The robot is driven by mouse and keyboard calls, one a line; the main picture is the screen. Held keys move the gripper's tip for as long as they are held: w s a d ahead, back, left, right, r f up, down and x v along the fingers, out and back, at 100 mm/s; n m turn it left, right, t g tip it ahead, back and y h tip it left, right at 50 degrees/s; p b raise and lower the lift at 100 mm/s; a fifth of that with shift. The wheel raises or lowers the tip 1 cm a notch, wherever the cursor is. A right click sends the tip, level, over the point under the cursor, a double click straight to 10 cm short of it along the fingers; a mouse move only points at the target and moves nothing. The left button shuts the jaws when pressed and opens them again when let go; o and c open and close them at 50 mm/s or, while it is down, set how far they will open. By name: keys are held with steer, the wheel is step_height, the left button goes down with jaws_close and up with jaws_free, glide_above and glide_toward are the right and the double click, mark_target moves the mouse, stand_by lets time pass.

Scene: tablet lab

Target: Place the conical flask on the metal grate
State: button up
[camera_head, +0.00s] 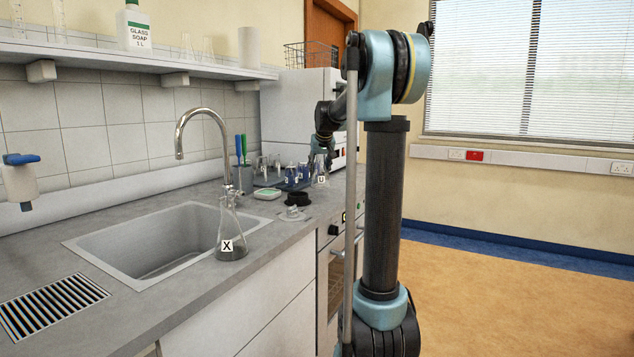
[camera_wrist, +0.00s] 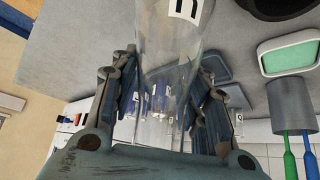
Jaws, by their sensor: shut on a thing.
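A clear conical flask (camera_head: 230,236) labelled X stands upright on the counter at the sink's front right corner, with a little dark liquid in it. The metal grate (camera_head: 52,305), dark and slatted, is set in the counter at the lower left and is bare. My gripper (camera_head: 321,150) is at the far end of the counter, well away from both.
A sink (camera_head: 150,245) with a tall curved tap (camera_head: 200,112) lies between the grate and flask X. Small blue-labelled bottles (camera_head: 291,172), a green dish (camera_head: 266,194), a black ring (camera_head: 297,198) and a brush cup (camera_head: 243,178) crowd the far counter.

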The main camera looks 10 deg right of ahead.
mark_target(321, 163)
steer(key=shift+a+f, duration=0.2)
steer(key=shift+f, duration=2)
steer(key=o, duration=1.4)
steer(key=shift+c, duration=0.2)
steer(key=v, duration=1.2)
steer(key=shift+s, duration=0.1)
